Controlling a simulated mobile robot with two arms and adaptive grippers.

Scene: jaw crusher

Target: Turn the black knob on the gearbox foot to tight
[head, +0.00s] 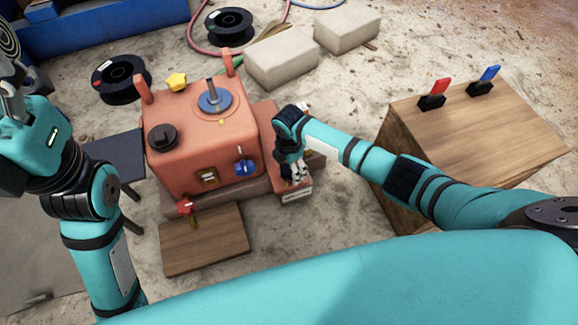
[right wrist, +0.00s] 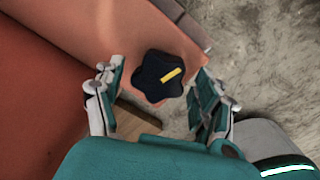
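The orange gearbox (head: 195,150) stands in the middle of the head view, its foot (head: 268,125) at its right side. The black lobed knob (right wrist: 158,76) with a yellow pointer bar shows in the right wrist view, beside the orange foot; the bar slants up to the right. My right gripper (head: 293,172) is over the foot and hides this knob in the head view. In the right wrist view its fingers (right wrist: 157,85) are open on both sides of the knob, with gaps. My left gripper (head: 12,105) is at the left edge, partly cut off, away from the gearbox.
The gearbox also carries a round black cap (head: 162,138), a blue knob (head: 245,168), a red knob (head: 184,206) and a yellow knob (head: 176,82). A wooden crate (head: 480,135) with red and blue switches stands right. Concrete blocks (head: 283,65) and black spools (head: 122,80) lie behind.

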